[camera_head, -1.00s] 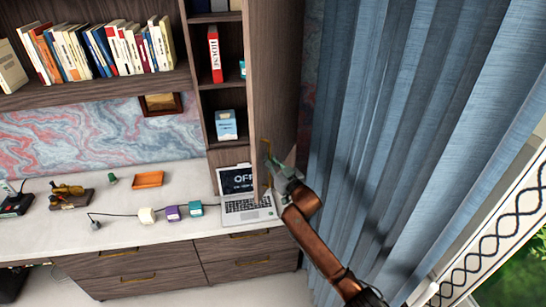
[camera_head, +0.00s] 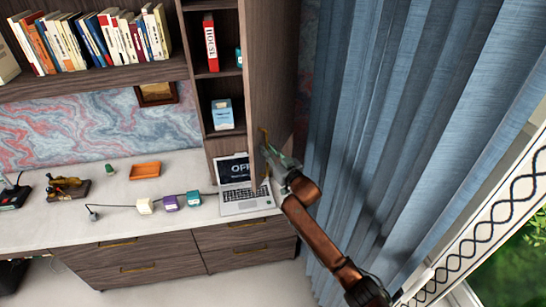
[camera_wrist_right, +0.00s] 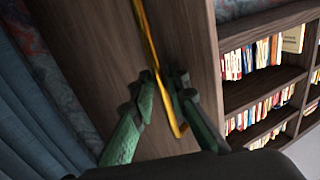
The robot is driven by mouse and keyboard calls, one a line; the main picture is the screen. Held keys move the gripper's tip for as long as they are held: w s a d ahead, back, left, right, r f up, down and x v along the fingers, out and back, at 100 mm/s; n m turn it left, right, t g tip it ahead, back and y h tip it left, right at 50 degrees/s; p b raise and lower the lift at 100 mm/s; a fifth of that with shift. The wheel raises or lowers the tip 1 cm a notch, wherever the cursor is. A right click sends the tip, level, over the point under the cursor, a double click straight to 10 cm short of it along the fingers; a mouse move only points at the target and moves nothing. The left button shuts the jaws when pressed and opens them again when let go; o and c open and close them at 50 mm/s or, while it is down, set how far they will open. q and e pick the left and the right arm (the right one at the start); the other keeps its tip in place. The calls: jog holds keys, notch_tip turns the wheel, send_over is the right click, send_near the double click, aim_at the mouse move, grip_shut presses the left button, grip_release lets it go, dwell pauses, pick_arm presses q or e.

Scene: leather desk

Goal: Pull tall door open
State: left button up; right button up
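The tall door (camera_head: 272,75) is a brown wood panel at the right end of the shelving, beside the curtain. Its long, thin gold handle (camera_head: 264,136) runs upright along it. My right gripper (camera_head: 267,153) is at this handle in the head view. In the right wrist view its green fingers (camera_wrist_right: 160,88) converge on the gold handle (camera_wrist_right: 147,35), one on each side, and look shut on it. I cannot tell from these views whether the door stands slightly ajar. My left gripper is not in view.
A blue curtain (camera_head: 385,130) hangs close to the right of the door and my right arm. A laptop (camera_head: 240,193) is on the white counter (camera_head: 70,222) just left of the handle. Drawers (camera_head: 135,262) are below. Open shelves with books (camera_head: 95,40) stand at the left.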

jog(key=v, duration=1.1)
jog(key=shift+s, duration=0.35)
jog(key=shift+a, duration=0.1)
jog(key=shift+c, duration=0.4)
